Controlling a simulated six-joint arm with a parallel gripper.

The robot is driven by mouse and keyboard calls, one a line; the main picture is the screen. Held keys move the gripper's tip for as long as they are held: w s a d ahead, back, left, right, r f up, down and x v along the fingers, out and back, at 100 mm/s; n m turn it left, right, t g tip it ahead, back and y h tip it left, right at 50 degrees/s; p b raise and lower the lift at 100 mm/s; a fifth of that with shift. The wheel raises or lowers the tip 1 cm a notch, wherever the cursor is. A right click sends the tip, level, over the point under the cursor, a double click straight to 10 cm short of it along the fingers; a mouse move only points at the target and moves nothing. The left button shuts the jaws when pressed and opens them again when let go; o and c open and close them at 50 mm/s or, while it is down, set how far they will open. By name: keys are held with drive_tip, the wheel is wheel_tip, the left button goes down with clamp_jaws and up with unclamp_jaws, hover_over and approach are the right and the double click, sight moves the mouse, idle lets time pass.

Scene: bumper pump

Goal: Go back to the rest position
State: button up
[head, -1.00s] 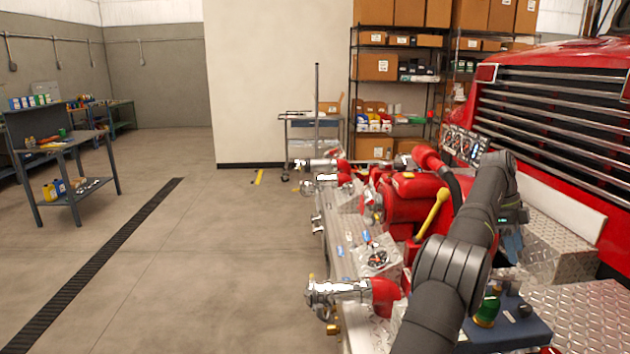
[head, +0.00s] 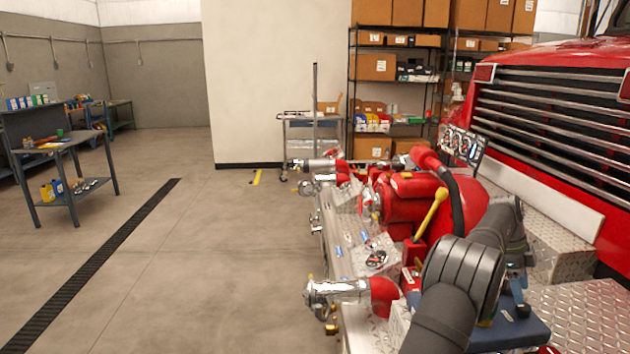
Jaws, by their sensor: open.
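My dark grey arm (head: 465,285) rises from the bottom of the head view, right of centre, and bends at an elbow. Its end hangs over the bumper at the right. My gripper (head: 516,287) is only partly visible there, pointing down above the blue tray (head: 532,330). It is open, and I see nothing held in it. The fingertips are hard to make out against the tray. The red pump (head: 405,194) with its yellow-handled lever (head: 432,212) is to the left of my arm, apart from the gripper.
A chrome outlet with a red elbow (head: 381,296) juts left near the front. A gauge panel (head: 462,146) stands behind the pump. The red truck's grille (head: 550,125) bounds the right side. Diamond-plate bumper (head: 590,310) lies right of the tray. Open floor lies to the left.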

sight(524, 306)
drive_tip(key=x, duration=0.4)
drive_tip(key=shift+s+d+f+n, duration=0.1)
drive_tip(key=shift+f+n, duration=0.1)
drive_tip(key=shift+n, duration=0.1)
drive_tip(key=n+t+h, duration=0.1)
drive_tip(key=n, duration=0.2)
drive_tip(key=n+t, duration=0.1)
drive_tip(key=n, duration=0.3)
drive_tip(key=shift+s+t, duration=0.2)
drive_tip(key=shift+t, duration=0.2)
drive_tip(key=shift+s+n+t, duration=0.1)
drive_tip(key=shift+n+t, duration=0.5)
drive_tip(key=shift+n, duration=1.2)
drive_tip(key=shift+n+t, duration=0.6)
drive_tip(key=shift+n, duration=1.2)
drive_tip(key=shift+m+g+h, duration=0.3)
drive_tip(key=shift+m+g, duration=0.4)
drive_tip(key=shift+m, duration=1.2)
drive_tip(key=shift+w+m+g, duration=0.1)
drive_tip(key=shift+m+g, duration=0.25)
drive_tip(key=shift+m, duration=0.65)
drive_tip(key=shift+w+m+g, duration=0.15)
drive_tip(key=shift+m+g, duration=0.2)
drive_tip(key=shift+m, duration=0.65)
